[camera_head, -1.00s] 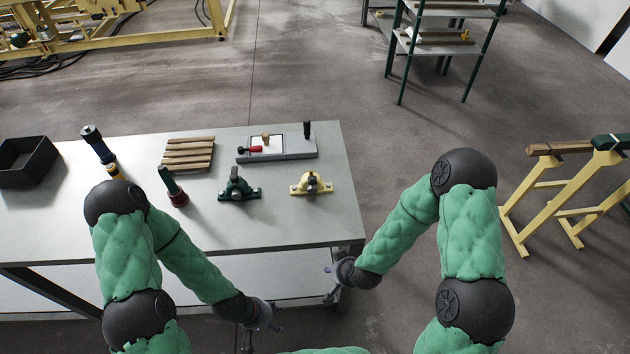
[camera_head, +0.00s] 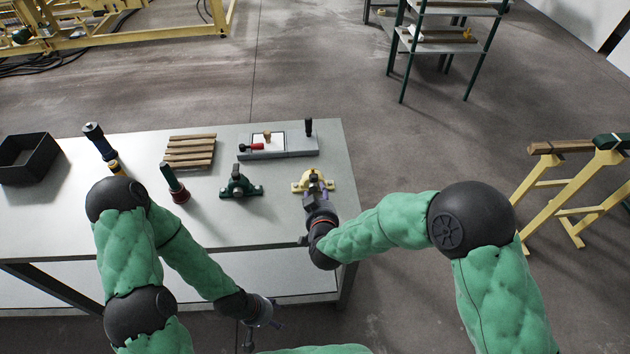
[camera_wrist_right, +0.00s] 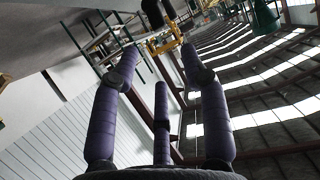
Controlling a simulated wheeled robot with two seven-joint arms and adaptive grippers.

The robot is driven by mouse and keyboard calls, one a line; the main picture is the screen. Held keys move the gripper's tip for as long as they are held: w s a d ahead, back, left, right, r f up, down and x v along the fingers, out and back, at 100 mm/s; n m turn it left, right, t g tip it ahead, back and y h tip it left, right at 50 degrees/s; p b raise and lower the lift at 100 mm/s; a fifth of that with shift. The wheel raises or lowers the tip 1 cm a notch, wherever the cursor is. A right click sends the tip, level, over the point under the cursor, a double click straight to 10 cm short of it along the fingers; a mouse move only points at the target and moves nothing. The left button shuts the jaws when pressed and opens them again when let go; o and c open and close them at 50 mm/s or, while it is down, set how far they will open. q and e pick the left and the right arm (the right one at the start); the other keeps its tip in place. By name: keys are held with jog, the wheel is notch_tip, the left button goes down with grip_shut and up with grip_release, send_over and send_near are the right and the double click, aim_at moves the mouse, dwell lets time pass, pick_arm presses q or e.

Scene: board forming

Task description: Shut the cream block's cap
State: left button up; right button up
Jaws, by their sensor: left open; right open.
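The cream block (camera_head: 298,187) sits on the grey table near its right edge, partly hidden behind my right gripper. A dark part stands at its middle; I cannot tell how far its cap is open. In the right wrist view the cream block (camera_wrist_right: 167,44) is beyond the fingertips, with dark parts above it. My right gripper (camera_head: 315,192) is open and empty, just in front of the block in the head view; contact cannot be told. Its spread purple fingers show in the right wrist view (camera_wrist_right: 160,62). My left gripper (camera_head: 262,325) is open and low, in front of the table.
A dark green block (camera_head: 238,184) of similar shape stands left of the cream one. Behind are a grey board (camera_head: 290,151) with a red handle and a wooden slat stack (camera_head: 190,152). A green and red cylinder (camera_head: 174,186) stands farther left.

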aim_at(315, 178)
jog(key=b+x, duration=0.1)
jog(key=x, duration=0.8)
jog(key=shift+w+f, duration=0.2)
jog(key=shift+w, duration=0.1)
